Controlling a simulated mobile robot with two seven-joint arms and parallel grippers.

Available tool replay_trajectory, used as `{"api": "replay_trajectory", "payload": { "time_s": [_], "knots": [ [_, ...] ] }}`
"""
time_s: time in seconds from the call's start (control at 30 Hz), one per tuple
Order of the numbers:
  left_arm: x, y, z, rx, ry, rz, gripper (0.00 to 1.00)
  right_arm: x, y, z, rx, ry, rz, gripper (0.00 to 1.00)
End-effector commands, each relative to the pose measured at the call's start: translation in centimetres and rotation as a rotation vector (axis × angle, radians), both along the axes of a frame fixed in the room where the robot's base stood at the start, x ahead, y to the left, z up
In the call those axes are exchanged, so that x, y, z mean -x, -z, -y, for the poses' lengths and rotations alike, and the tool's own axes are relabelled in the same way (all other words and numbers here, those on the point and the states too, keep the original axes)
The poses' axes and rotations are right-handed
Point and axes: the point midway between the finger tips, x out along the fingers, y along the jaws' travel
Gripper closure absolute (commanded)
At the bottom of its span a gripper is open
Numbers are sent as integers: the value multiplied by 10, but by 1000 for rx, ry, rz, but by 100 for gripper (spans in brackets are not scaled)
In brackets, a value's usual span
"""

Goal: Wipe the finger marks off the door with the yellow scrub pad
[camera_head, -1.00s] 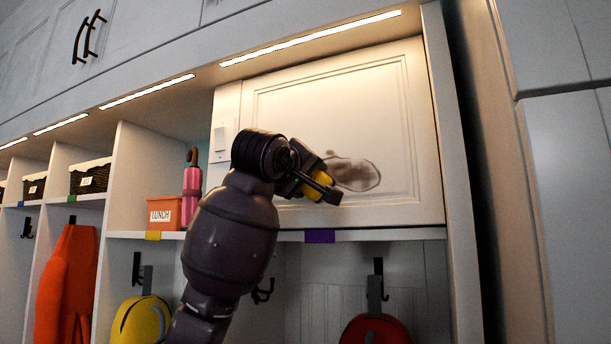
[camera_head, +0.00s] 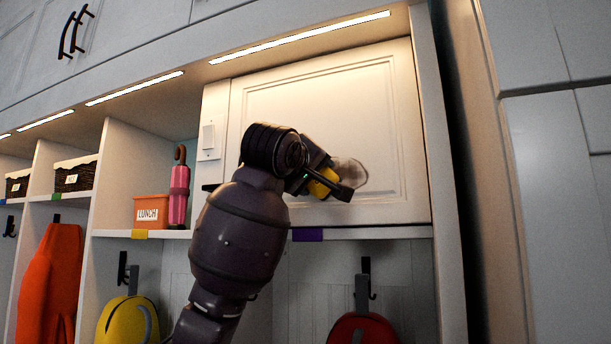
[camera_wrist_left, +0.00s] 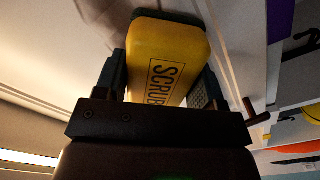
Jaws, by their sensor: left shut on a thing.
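The white panelled cabinet door (camera_head: 310,95) is closed, at the upper middle of the head view. A grey-brown smudge of finger marks (camera_head: 352,172) shows on its lower part, partly hidden behind my gripper. My left gripper (camera_head: 328,184) is shut on the yellow scrub pad (camera_head: 322,183) at the left side of the smudge. In the left wrist view the yellow pad (camera_wrist_left: 166,55), lettered SCRUB, sits between the two fingers, its far end close to the door; whether it touches cannot be told. My right gripper is not in view.
A pink umbrella (camera_head: 179,188) and an orange LUNCH box (camera_head: 151,211) stand on the shelf left of the door. A white switch plate (camera_head: 207,138) is beside the door. A yellow bag (camera_head: 128,320) and red bag (camera_head: 361,328) hang below.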

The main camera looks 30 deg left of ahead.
Motion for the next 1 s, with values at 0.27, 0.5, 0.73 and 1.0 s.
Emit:
{"api": "replay_trajectory", "payload": {
  "time_s": [0.27, 0.5, 0.73, 1.0],
  "knots": [
    [-2, 0, 13, -1, 2, 1, 56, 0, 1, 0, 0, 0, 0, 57],
    [-4, 0, 30, 0, 1, 0, 56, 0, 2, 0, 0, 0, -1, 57],
    [-5, 0, 37, 0, 0, 0, 56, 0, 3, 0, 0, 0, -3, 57],
    [-7, 0, 53, -1, 2, 1, 56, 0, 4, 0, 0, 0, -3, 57]
  ]
}}
